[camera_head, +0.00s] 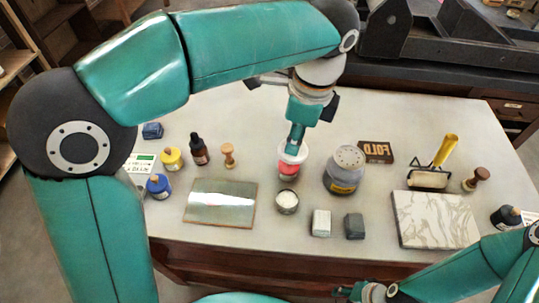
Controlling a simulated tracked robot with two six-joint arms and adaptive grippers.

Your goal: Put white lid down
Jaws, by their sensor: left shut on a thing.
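My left gripper (296,138) points down near the middle of the table and is shut on the white lid (283,152). The lid is at or just above the top of a small jar with a red band (289,169); I cannot tell whether they touch. The fingers hide part of the lid. My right gripper (345,292) is low at the front edge, small and partly cut off, so its fingers are unclear.
An open tin with white contents (287,201) stands in front of the jar. A grey shaker (345,171) is close on the right. A glass plate (220,203) lies left, a marble slab (436,219) right. Two small blocks (321,223) sit at the front.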

